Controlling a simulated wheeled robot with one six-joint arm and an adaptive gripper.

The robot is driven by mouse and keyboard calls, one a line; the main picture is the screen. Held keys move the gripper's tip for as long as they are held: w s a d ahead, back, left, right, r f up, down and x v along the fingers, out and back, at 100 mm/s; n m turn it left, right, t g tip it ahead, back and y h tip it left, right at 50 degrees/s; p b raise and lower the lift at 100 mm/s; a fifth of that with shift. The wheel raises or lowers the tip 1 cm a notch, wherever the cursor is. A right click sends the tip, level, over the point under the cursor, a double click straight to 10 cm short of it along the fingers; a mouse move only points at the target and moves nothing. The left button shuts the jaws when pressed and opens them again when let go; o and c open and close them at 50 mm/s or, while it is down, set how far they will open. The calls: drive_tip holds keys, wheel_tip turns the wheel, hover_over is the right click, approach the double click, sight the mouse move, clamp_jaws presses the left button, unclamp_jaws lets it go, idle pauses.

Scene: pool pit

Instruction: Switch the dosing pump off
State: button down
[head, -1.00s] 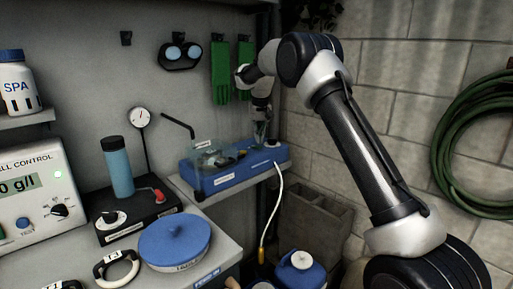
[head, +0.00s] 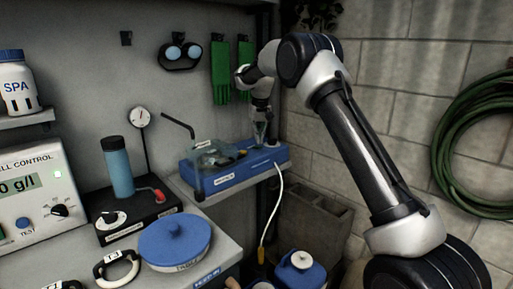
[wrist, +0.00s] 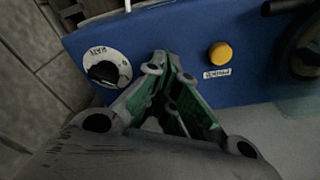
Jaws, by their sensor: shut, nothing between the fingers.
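The dosing pump (head: 238,174) is a blue box on a small shelf against the wall, with a clear cover over its left part. In the wrist view its blue top (wrist: 190,62) carries a white dial with a black knob marked RATE (wrist: 105,70) at the left and a yellow round button (wrist: 220,55) with a small label below it. My gripper (wrist: 165,62) is shut and empty, its tips over the blue panel between the knob and the button. I cannot tell whether the tips touch it. In the head view my gripper (head: 260,138) points down at the pump's right part.
Green gloves (head: 221,75) and goggles (head: 180,56) hang behind. A blue bottle (head: 118,170) and a blue-lidded tub (head: 175,243) stand to the left.

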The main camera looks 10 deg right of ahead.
sight(259, 147)
drive_tip(key=shift+f, duration=1.25)
idle(0.3)
drive_tip(key=shift+r, duration=3.55)
drive_tip(key=shift+n+g, duration=0.5)
drive_tip(key=shift+g, duration=0.1)
drive_tip(key=s+f, duration=0.2)
drive_tip(key=f, duration=0.1)
drive_tip(key=s+f, duration=0.2)
drive_tip(key=shift+d+f, duration=0.15)
drive_tip(key=shift+d, duration=0.2)
drive_tip(key=s+d+r+t, duration=0.1)
drive_tip(key=s+d+r, duration=0.2)
drive_tip(key=s, duration=1.3)
drive_tip(key=s+d+r+t, duration=0.1)
drive_tip(key=s+d+r, duration=0.3)
drive_tip(key=s, duration=1.2)
drive_tip(key=s+d+r+m+t, duration=0.1)
drive_tip(key=s+d+r, duration=0.3)
drive_tip(key=s, duration=1.2)
drive_tip(key=shift+s+d+t, duration=0.4)
drive_tip(key=shift+d, duration=0.85)
